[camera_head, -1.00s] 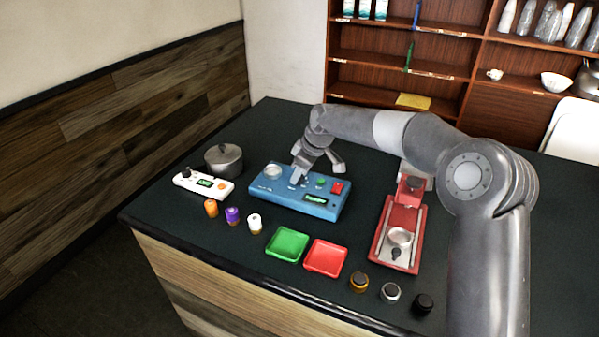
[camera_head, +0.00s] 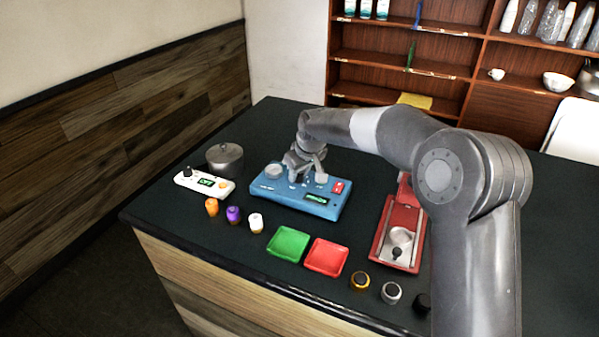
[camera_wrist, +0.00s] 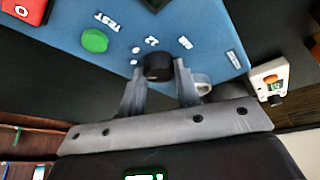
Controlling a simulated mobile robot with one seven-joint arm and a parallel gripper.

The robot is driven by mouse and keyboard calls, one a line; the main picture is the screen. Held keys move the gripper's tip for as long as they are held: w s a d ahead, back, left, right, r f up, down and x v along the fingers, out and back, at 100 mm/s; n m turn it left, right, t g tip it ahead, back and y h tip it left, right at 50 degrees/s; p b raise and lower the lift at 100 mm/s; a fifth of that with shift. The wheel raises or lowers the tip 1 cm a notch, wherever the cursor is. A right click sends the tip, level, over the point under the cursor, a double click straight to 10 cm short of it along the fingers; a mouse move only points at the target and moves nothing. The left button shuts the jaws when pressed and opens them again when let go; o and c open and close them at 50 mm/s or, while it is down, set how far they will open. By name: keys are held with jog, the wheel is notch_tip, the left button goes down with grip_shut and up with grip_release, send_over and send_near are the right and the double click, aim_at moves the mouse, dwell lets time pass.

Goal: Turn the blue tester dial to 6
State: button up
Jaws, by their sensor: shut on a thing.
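The blue tester (camera_head: 318,208) sits on the dark counter, with a green display (camera_head: 316,198) on its front right. In the wrist view the blue panel (camera_wrist: 215,30) fills the upper middle, with printed marks and a green TEST button (camera_wrist: 94,40). My gripper (camera_wrist: 158,80) is shut on the black tester dial (camera_wrist: 158,66), one finger on each side. The dial's pointer and setting cannot be read.
A red switch (camera_head: 338,187) is on the tester's right. A white device (camera_head: 196,182) and a lidded pot (camera_head: 225,158) stand left. Orange, purple and white capsules, green (camera_head: 289,243) and red (camera_head: 326,257) trays are in front. A red brewer (camera_head: 397,235) stands right.

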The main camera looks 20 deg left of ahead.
jog(key=o, duration=1)
jog(key=shift+c, duration=0.2)
jog(key=v, duration=1)
jog(key=shift+r, duration=0.4)
jog(key=shift+d, duration=0.15)
jog(key=s+d+r+m+t+h, duration=0.15)
jog(key=s+d, duration=0.25)
jog(key=d, duration=0.5)
jog(key=s+d+r+m+h, duration=0.1)
jog(key=s+d+r+m, duration=0.25)
jog(key=d, duration=0.55)
jog(key=s+d+r+m+t+h, duration=0.15)
jog(key=s+d, duration=0.25)
jog(key=d, duration=0.5)
jog(key=s+d+f+m, duration=0.2)
jog(key=s+d+m, duration=0.1)
jog(key=s+d, duration=0.4)
jog(key=s+d+f+m, duration=0.2)
jog(key=s+d+m, duration=0.1)
jog(key=s+d, duration=0.5)
jog(key=s, duration=0.3)
jog(key=shift+d, duration=0.2)
